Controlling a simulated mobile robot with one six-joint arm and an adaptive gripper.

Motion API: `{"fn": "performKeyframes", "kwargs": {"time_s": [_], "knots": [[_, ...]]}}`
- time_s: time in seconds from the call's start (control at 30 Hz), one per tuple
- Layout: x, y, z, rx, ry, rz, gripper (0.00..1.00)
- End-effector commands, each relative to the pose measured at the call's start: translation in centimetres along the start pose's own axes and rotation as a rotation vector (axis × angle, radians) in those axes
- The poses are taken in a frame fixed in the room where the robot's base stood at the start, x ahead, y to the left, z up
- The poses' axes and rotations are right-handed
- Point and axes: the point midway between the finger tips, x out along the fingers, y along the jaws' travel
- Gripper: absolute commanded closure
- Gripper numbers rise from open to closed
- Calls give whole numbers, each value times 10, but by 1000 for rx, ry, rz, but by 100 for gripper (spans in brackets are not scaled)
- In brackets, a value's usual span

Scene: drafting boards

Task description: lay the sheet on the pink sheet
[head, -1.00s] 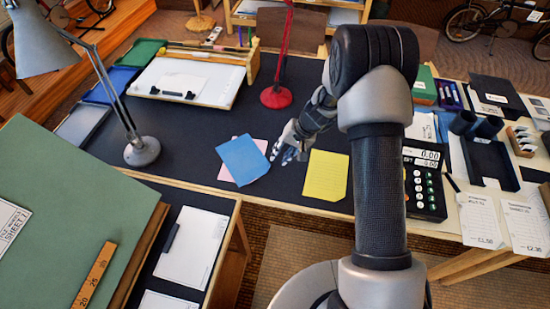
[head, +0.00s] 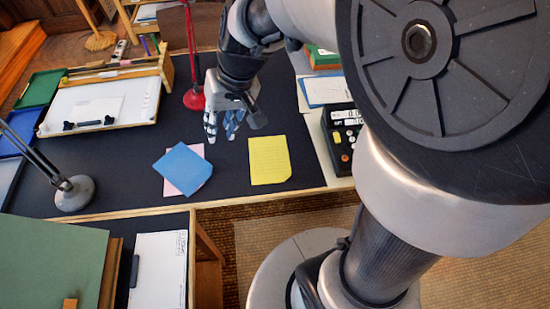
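A blue sheet (head: 184,170) lies on the dark desk top, on top of a pink sheet (head: 198,150). The blue sheet is turned relative to the pink one, so pink shows at the upper right and along the lower left; the rest of the pink sheet is hidden. A yellow lined sheet (head: 268,160) lies flat to their right, apart from them. My gripper (head: 225,136) is above the desk, behind the gap between the blue and yellow sheets. Its fingers point down, stand apart and hold nothing that I can see.
A red lamp stand (head: 194,98) stands behind my gripper. A grey lamp base (head: 75,192) is left of the sheets. A drawing board (head: 145,95) lies at the back left, and a calculator (head: 345,130) is at the right. The desk around the sheets is clear.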

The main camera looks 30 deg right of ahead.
Motion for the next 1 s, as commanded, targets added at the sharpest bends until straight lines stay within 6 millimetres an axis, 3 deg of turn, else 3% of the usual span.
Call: {"fn": "performKeyframes", "kwargs": {"time_s": [0.03, 0.2, 0.43, 0.6, 1.0], "knots": [[-22, -2, 17, -26, 25, 20, 75], [-70, 4, 74, -89, 84, 103, 75], [-100, 24, 136, -131, 158, 205, 75], [-106, 33, 155, -138, 184, 240, 75], [-106, 34, 156, -138, 186, 244, 75]]}}
